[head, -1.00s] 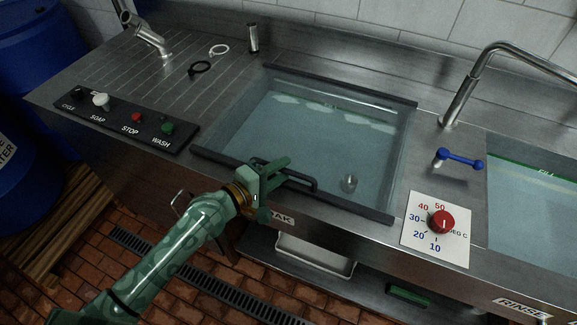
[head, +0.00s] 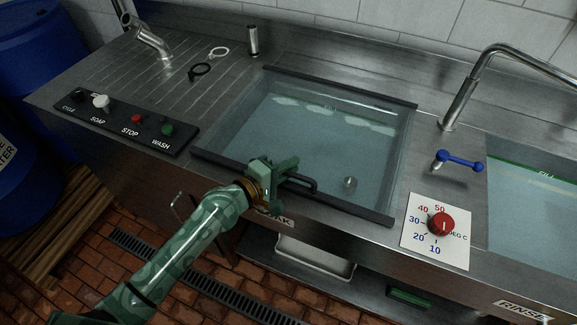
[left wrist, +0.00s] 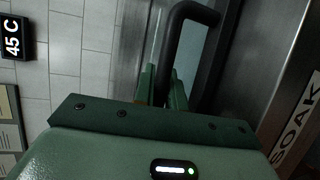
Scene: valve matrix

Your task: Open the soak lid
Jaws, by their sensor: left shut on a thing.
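The soak lid (head: 318,140) is a clear panel with dark edge bars, lying over the soak basin in the middle of the head view. Its dark bar handle (head: 303,183) runs along the front edge. It also shows in the left wrist view (left wrist: 178,42). My left gripper (head: 280,171) is shut on the left part of this handle. In the left wrist view its green fingers (left wrist: 163,88) meet at the handle, and the exact contact is partly hidden by the gripper body. The lid looks flat on the basin. My right gripper is not in view.
A control strip (head: 125,125) with knobs and buttons lies left of the basin. A red temperature knob (head: 440,223) and a blue tap handle (head: 458,161) are on the right. A rinse basin (head: 535,215) is at the far right. A tall faucet (head: 470,85) stands behind.

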